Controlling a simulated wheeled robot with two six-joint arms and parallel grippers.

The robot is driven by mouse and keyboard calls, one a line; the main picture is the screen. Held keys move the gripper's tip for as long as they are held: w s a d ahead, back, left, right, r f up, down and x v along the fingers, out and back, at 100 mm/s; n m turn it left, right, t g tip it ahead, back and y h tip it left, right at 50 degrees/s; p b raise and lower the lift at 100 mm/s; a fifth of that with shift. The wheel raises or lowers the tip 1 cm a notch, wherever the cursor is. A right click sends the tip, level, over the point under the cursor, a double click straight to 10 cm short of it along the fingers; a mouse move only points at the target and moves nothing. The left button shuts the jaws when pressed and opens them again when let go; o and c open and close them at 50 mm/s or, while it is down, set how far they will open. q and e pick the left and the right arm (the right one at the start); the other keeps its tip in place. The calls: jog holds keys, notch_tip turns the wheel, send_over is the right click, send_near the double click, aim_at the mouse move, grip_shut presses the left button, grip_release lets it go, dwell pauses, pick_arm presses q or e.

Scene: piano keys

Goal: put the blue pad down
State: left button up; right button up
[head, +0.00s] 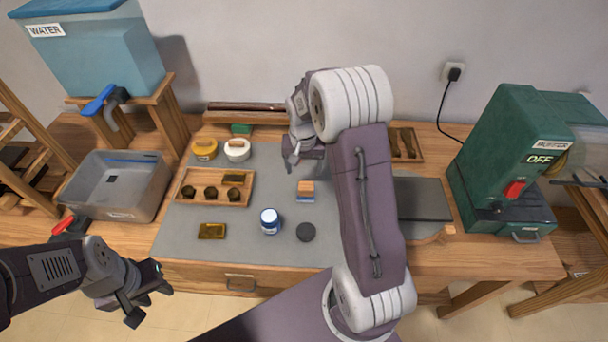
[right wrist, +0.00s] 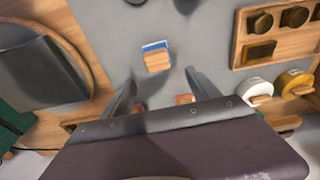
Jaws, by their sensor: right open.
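The blue pad (head: 306,197) lies flat on the grey mat, with a wooden top (head: 306,186) over its blue base. It also shows in the right wrist view (right wrist: 156,46), beyond my fingertips. My right gripper (head: 303,163) is above the mat, just behind the pad in the head view. Its two fingers are spread with nothing between them, and they are apart from the pad (right wrist: 158,62). My left gripper (head: 150,304) hangs in front of the table's front left edge, with its fingers apart and empty.
An amber block (head: 212,231) and a wooden tray (head: 240,198) are to the left. A green buffer machine (head: 500,150) stands right. The grey mat (head: 280,170) is clear around the pad.

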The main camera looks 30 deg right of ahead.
jog(key=s+a+r+n+y, duration=0.1)
jog(key=s+a+n, duration=0.5)
jog(key=s+a, duration=0.4)
jog(key=s, duration=0.6)
jog(key=shift+s, duration=0.4)
